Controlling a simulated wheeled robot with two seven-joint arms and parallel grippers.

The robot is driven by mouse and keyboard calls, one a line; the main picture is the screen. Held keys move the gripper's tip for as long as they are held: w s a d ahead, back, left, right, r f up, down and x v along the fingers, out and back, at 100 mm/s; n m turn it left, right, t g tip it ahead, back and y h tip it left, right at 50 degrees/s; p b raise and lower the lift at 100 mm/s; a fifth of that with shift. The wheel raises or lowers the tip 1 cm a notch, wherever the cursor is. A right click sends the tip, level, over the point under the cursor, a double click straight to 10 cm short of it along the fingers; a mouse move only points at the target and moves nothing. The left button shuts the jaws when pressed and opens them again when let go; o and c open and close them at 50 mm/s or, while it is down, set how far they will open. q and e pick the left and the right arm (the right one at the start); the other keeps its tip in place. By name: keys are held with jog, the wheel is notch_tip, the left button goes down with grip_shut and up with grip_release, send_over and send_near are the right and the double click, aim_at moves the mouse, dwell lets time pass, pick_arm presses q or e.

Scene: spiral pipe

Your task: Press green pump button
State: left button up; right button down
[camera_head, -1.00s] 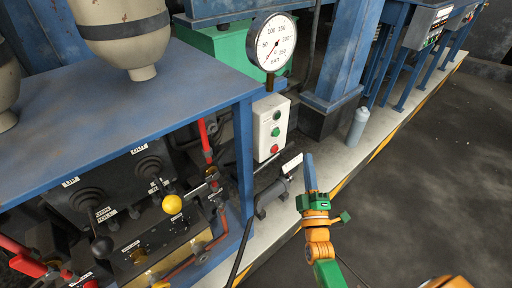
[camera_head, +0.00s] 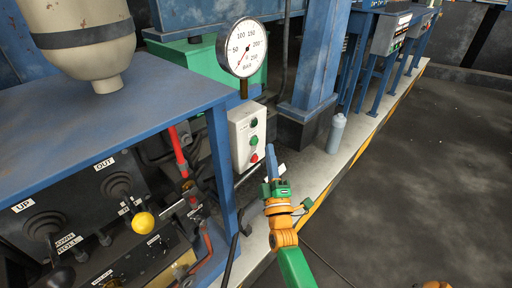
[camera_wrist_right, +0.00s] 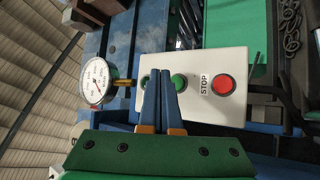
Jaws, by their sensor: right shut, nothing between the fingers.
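The pump control box (camera_head: 239,155) is a pale box on the frame behind the blue table's leg. In the right wrist view the fingertips (camera_wrist_right: 162,74) stand in front of the box face, beside the green button (camera_wrist_right: 179,82). They partly cover another green button (camera_wrist_right: 145,82). The red button (camera_wrist_right: 223,85) is beside a STOP label. Contact cannot be told.
A round pressure gauge (camera_head: 245,48) stands above the box; it also shows in the wrist view (camera_wrist_right: 95,80). The blue table (camera_head: 150,105) and lever panel are at left. A grey bottle (camera_head: 336,134) stands on the ledge. The floor at right is clear.

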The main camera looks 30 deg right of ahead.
aim_at(255, 141)
pick_arm(q)
jog(key=shift+w+a+f, duration=0.4)
jog(key=shift+a+f, duration=0.05)
jog(key=shift+a, duration=0.25)
pick_arm(e)
jog(key=shift+w+a, duration=0.35)
jog(key=shift+w, duration=0.55)
pick_arm(q)
jog(key=shift+d, duration=0.55)
jog(key=shift+a, duration=0.25)
jog(key=shift+a, duration=0.25)
jog(key=shift+d+b, duration=0.25)
jog(key=shift+b, duration=0.05)
jog(key=shift+d+f, duration=0.1)
pick_arm(e)
jog(key=shift+w, duration=0.15)
pick_arm(q)
jog(key=shift+d+f, duration=0.1)
jog(key=shift+d, duration=0.05)
pick_arm(e)
jog(key=shift+w+a, duration=0.1)
jog(key=shift+w, duration=0.15)
pick_arm(q)
jog(key=shift+a, duration=0.2)
